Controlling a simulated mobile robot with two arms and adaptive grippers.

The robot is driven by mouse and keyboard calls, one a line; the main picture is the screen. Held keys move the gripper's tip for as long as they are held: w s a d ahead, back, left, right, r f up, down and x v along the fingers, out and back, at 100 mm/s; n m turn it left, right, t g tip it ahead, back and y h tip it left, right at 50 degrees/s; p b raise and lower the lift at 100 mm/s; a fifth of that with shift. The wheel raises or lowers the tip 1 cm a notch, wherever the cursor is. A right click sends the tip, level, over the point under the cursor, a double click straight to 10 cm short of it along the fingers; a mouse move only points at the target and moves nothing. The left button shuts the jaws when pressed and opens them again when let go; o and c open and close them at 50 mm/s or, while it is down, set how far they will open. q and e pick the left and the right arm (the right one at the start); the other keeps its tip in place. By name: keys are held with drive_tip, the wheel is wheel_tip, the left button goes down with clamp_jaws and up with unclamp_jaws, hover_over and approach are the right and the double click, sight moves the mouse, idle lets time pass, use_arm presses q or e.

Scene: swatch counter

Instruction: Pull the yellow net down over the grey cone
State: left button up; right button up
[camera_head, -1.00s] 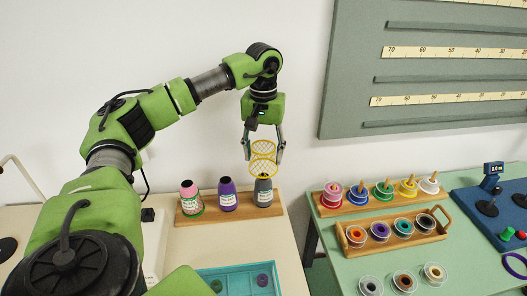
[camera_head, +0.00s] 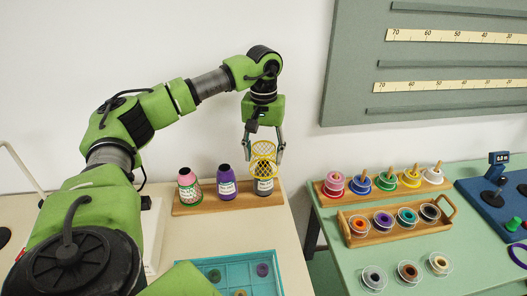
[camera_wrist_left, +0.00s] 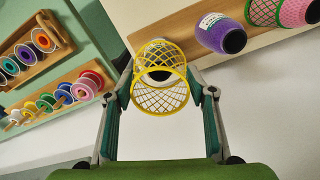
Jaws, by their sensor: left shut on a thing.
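My left gripper (camera_head: 264,161) is shut on the yellow net (camera_head: 263,150), with a finger on each side of it. The net is an open mesh sleeve. The grey cone (camera_head: 265,187) stands upright at the right end of the wooden rack (camera_head: 205,208). The lower part of the net overlaps the cone's upper part, and the cone's lower body shows below it. In the left wrist view the net (camera_wrist_left: 160,98) is between my fingers, and the cone's dark top (camera_wrist_left: 159,75) shows through its opening. My right gripper is not in view.
A purple cone (camera_head: 226,187) and a pink cone (camera_head: 187,180) with a green net around its lower part stand left on the same rack. A teal tray (camera_head: 278,282) lies in front. Spool racks (camera_head: 398,232) stand on the green table to the right.

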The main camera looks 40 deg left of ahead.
use_arm(q)
drive_tip(key=shift+f+b, duration=1.05)
drive_tip(key=shift+f, duration=0.95)
drive_tip(key=shift+f+b, duration=0.75)
drive_tip(key=shift+f, duration=0.6)
drive_tip(key=o, duration=0.8)
drive_tip(key=shift+r, duration=0.15)
wheel_tip(320, 180, up, 12)
drive_tip(key=shift+f, duration=0.2)
